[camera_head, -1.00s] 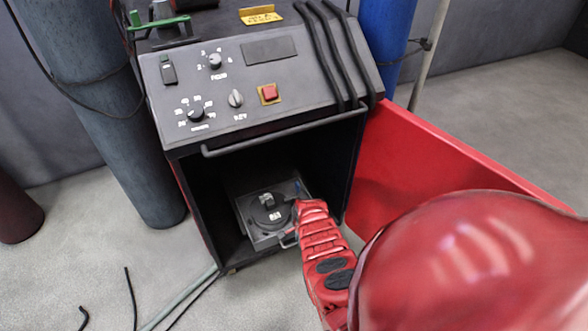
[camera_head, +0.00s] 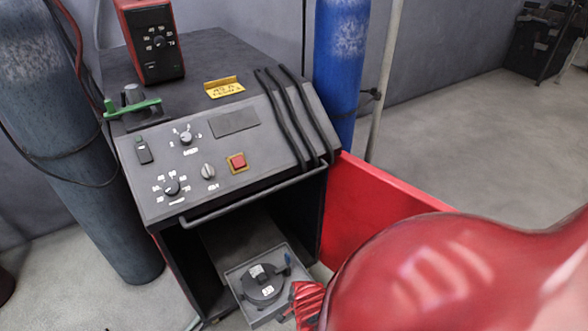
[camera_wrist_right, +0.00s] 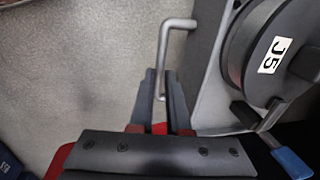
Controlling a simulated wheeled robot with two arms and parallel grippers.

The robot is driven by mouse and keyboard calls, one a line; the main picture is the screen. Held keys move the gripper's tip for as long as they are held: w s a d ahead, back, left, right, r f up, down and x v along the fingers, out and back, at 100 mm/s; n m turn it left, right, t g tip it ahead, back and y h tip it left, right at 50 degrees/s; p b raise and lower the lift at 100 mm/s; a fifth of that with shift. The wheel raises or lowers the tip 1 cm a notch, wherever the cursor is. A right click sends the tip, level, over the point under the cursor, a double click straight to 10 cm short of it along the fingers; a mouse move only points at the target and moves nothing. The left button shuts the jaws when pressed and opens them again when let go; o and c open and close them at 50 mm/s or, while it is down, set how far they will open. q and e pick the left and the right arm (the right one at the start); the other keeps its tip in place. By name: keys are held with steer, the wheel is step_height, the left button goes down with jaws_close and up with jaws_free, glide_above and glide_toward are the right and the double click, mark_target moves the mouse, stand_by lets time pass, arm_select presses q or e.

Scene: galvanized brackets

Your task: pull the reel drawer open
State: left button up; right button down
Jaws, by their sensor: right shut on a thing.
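The reel drawer (camera_head: 240,299) is a grey tray that sticks out of the open lower bay of the dark cabinet. A black reel (camera_head: 262,287) with white labels lies in it; the right wrist view shows its "J5" label (camera_wrist_right: 271,55). The drawer's bent metal handle (camera_wrist_right: 164,48) shows in the right wrist view. My right gripper (camera_wrist_right: 163,92) is shut on the handle, one finger on each side of its bar. In the head view my red right arm hides the handle and most of the gripper (camera_head: 296,304). My left gripper is not in view.
The cabinet (camera_head: 235,165) has knobs, a red button and a grey rail above the bay. A red panel (camera_head: 375,195) stands at its right. A blue cylinder (camera_head: 341,70) is behind, and a grey cylinder (camera_head: 85,140) stands left. Concrete floor is open at right.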

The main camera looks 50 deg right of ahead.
steer(key=c, duration=0.9)
jaws_free()
steer(key=shift+s+a+r+p, duration=0.1)
steer(key=shift+s+r+p, duration=0.7)
steer(key=shift+r, duration=2.05)
steer(key=shift+s+a+r+p, duration=0.15)
steer(key=shift+r+p, duration=1.2)
steer(key=shift+r, duration=1.5)
steer(key=shift+s+a+r+p, duration=0.1)
steer(key=shift+s+r+p, duration=0.75)
steer(key=shift+r, duration=2)
steer(key=shift+w, duration=0.3)
